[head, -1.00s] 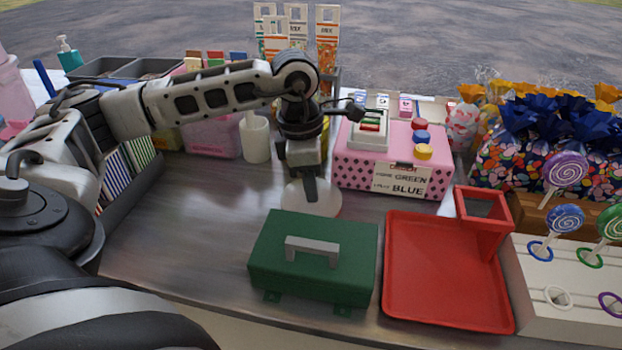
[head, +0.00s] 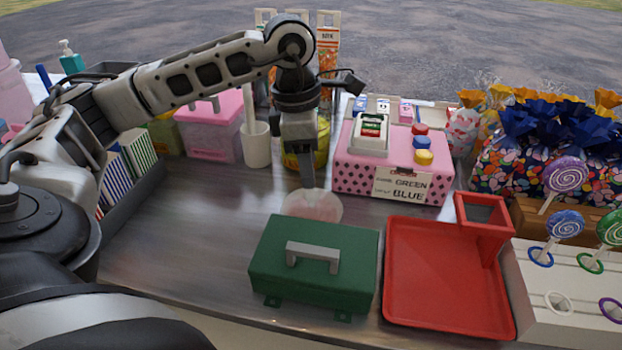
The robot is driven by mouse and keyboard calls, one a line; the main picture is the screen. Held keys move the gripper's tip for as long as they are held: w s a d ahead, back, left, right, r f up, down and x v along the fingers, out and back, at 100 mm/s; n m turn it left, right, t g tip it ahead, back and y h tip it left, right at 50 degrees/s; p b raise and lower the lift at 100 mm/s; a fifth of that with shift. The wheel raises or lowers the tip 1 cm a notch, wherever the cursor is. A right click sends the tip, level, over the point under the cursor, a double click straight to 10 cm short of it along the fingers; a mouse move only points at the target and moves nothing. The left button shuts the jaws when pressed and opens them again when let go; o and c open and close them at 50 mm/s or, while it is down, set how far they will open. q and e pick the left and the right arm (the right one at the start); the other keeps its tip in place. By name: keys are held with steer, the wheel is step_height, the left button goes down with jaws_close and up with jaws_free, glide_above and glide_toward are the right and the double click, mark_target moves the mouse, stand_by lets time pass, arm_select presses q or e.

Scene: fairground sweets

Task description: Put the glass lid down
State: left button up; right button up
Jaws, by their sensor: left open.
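The glass lid (head: 322,209) is a pale, see-through disc with a pinkish tint. It lies flat on the metal counter, just behind the green box, which hides a little of its near edge. My left gripper (head: 309,184) points straight down over the lid's middle. Its jaws are open, and I see them edge-on as one narrow dark finger. Any knob on the lid is too unclear to make out. My right gripper is out of view.
A green box with a grey handle (head: 313,256) and a red tray (head: 443,275) stand in front. Behind are a yellow jar (head: 321,150), a white cup (head: 257,149) and a pink box with buttons (head: 353,178). The counter left of the lid is bare.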

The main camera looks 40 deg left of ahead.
arm_select(q)
step_height(320, 180, up, 7)
steer(key=shift+s+a+f, duration=0.15)
steer(key=shift+s+a, duration=0.15)
stand_by(0.5)
